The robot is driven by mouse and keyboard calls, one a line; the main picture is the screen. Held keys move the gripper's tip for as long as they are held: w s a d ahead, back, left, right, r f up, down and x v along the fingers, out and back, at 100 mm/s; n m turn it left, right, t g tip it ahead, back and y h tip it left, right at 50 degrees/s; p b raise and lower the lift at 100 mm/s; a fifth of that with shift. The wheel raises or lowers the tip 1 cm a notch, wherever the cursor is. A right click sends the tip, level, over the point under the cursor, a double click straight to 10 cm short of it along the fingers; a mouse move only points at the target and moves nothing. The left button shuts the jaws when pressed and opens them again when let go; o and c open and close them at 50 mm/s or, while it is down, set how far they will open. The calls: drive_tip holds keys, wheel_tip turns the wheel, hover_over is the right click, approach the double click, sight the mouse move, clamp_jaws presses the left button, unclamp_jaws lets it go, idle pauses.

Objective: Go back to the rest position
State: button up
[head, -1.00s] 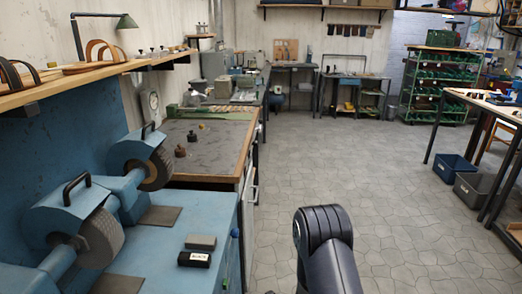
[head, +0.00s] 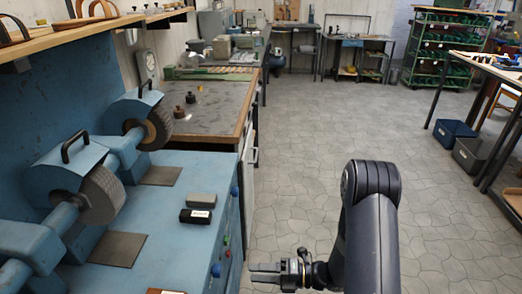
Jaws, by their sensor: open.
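My gripper (head: 265,272) shows at the bottom of the head view, to the right of the blue grinder bench (head: 190,237). It points left, toward the bench's front side, from my dark arm over the floor. The gripper is open, and I see nothing held in it. Whether it is clear of the bench side is hard to tell from this angle.
Two grinding wheels (head: 102,196) with blue guards stand on the bench. A grey block (head: 202,200) and a black box (head: 195,216) lie near its front edge. Blue and grey bins (head: 453,131) stand under the right table. The tiled floor (head: 310,150) between is clear.

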sight(221, 271)
drive_tip(key=a, duration=0.6)
drive_tip(key=a+p, duration=0.1)
drive_tip(key=a, duration=0.2)
drive_tip(key=shift+w+a+f, duration=0.15)
drive_tip(key=shift+w, duration=0.1)
drive_tip(key=shift+a+f+n+t+b, duration=0.1)
drive_tip(key=shift+n+t+b, duration=0.15)
drive_tip(key=shift+n+b, duration=3.5)
drive_tip(key=shift+f+n+t+b, duration=0.1)
drive_tip(key=shift+n+t+b, duration=0.15)
drive_tip(key=shift+n+b, duration=3.5)
drive_tip(key=n+p, duration=0.2)
drive_tip(key=shift+r+n+p, duration=0.1)
drive_tip(key=shift+n+p, duration=0.2)
drive_tip(key=shift+p, duration=0.05)
